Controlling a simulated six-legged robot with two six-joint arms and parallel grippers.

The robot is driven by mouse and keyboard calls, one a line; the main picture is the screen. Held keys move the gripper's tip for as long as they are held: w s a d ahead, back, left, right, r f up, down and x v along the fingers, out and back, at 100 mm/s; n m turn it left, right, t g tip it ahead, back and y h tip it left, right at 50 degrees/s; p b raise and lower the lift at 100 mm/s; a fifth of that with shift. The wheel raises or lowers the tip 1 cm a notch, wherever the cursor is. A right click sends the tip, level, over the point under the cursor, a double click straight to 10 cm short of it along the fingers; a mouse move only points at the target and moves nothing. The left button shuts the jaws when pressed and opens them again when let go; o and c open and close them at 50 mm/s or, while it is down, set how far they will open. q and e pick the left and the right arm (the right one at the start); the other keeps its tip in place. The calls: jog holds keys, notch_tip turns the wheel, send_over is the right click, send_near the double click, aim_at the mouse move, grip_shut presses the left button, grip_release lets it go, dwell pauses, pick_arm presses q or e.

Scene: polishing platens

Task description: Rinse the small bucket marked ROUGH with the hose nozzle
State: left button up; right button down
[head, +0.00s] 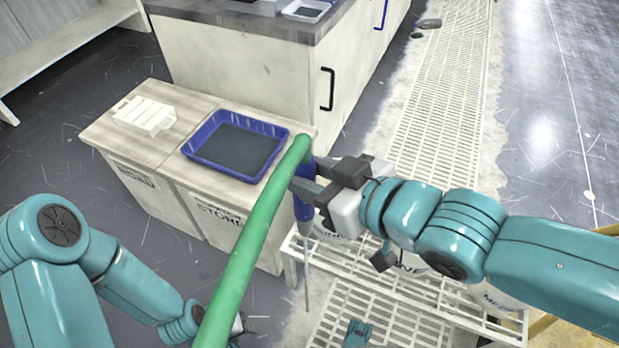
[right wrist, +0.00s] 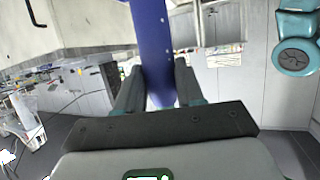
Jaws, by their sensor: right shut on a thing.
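My right gripper (head: 306,191) is shut on the blue hose nozzle (head: 303,208), which points down; the green hose (head: 262,220) runs from its top to the bottom edge. The nozzle also fills the gap between the fingers in the right wrist view (right wrist: 152,50). A thin grey streak (head: 307,275) runs straight down below the nozzle; I cannot tell whether it is water. White buckets stand on the slatted rack (head: 300,245), partly hidden by my right arm. One bucket's label (head: 492,298) begins "ME"; I can read no ROUGH label. My left gripper (head: 238,326) is mostly hidden behind the hose.
A blue tray (head: 240,121) with dark contents and a white slotted block (head: 144,115) sit on the low wooden cabinet (head: 190,115). A larger counter (head: 240,60) stands behind. Pale floor grating (head: 440,85) runs away to the back right.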

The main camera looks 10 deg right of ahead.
jog(key=w+d+p, duration=0.5)
jog(key=w+p, duration=0.1)
jog(key=w, duration=0.2)
jog(key=w+d+p, duration=0.6)
jog(key=w, duration=0.2)
jog(key=shift+w+p, duration=0.3)
jog(key=shift+w, duration=0.1)
jog(key=shift+d, duration=0.1)
jog(key=shift+s+d, duration=0.1)
jog(key=shift+s, duration=0.05)
dwell(1.4)
